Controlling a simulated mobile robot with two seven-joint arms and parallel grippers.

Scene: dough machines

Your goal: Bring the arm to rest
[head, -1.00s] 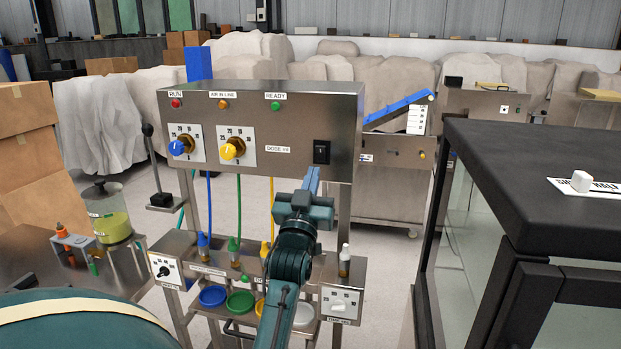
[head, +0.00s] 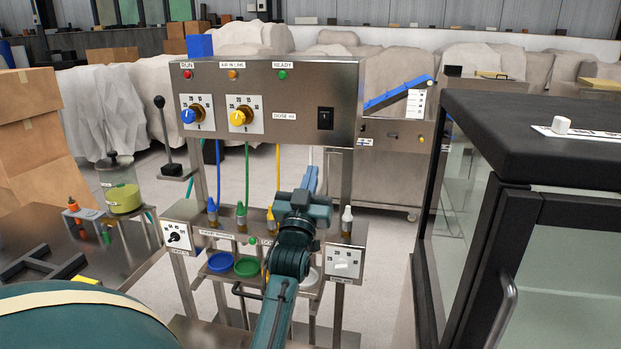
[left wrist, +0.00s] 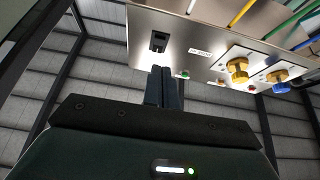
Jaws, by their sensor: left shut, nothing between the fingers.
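My left arm reaches up from the bottom of the head view, in front of the steel dosing machine (head: 265,85). My left gripper (head: 311,172) is shut and empty. In the head view its fingers point up and away, below the black rocker switch (head: 325,118) on the machine's panel. In the left wrist view the shut fingers (left wrist: 164,88) stand together, with the switch (left wrist: 158,41) just beyond their tips; I cannot tell the gap to the panel. The panel also carries a blue knob (head: 189,116) and a yellow knob (head: 240,117). My right gripper is not in view.
A black-framed glass cabinet (head: 533,135) stands close on the right. Below the panel are small bottles (head: 241,217), a blue bowl (head: 221,261) and a green bowl (head: 247,266). A lever (head: 163,130) stands at the machine's left. Cardboard boxes (head: 30,140) are stacked at far left.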

